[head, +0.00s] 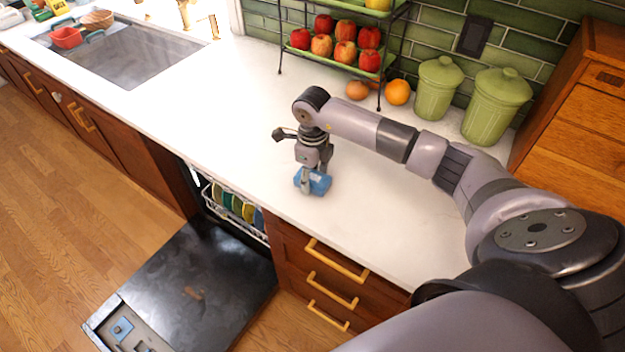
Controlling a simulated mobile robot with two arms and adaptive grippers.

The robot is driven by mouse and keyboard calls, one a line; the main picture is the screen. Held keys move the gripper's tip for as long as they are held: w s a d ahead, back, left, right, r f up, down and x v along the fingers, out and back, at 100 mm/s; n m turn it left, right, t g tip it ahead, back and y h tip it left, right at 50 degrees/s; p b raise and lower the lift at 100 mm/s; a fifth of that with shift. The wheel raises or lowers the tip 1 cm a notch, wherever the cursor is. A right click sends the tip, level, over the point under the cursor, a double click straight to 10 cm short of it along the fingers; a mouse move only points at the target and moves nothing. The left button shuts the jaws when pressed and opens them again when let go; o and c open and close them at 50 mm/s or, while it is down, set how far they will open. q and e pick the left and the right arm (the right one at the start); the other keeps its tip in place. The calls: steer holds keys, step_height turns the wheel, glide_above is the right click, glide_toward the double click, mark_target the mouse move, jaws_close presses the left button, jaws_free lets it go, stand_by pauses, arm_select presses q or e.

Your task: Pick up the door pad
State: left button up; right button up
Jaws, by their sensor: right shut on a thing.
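A small blue block-like thing, which looks like the door pad (319,182), is on or just above the white counter near its front edge, right of the open dishwasher. My right gripper (309,184) points down over it and is shut on it; its fingers cover part of the pad. I cannot tell whether the pad touches the counter. My left gripper does not show.
The dishwasher door (195,285) hangs open low, with a dish rack (238,212) of coloured plates behind it. A fruit stand (345,55), an orange (398,92) and green canisters (436,88) stand at the back. The counter between gripper and sink (135,60) is clear.

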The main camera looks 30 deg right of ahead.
steer(key=shift+c, duration=1.4)
steer(key=shift+r, duration=0.1)
steer(key=shift+w+r, duration=0.1)
steer(key=shift+r, duration=0.15)
step_height(320, 180, up, 14)
steer(key=b, duration=0.4)
step_height(320, 180, up, 5)
glide_above(312, 176)
steer(key=shift+r, duration=0.15)
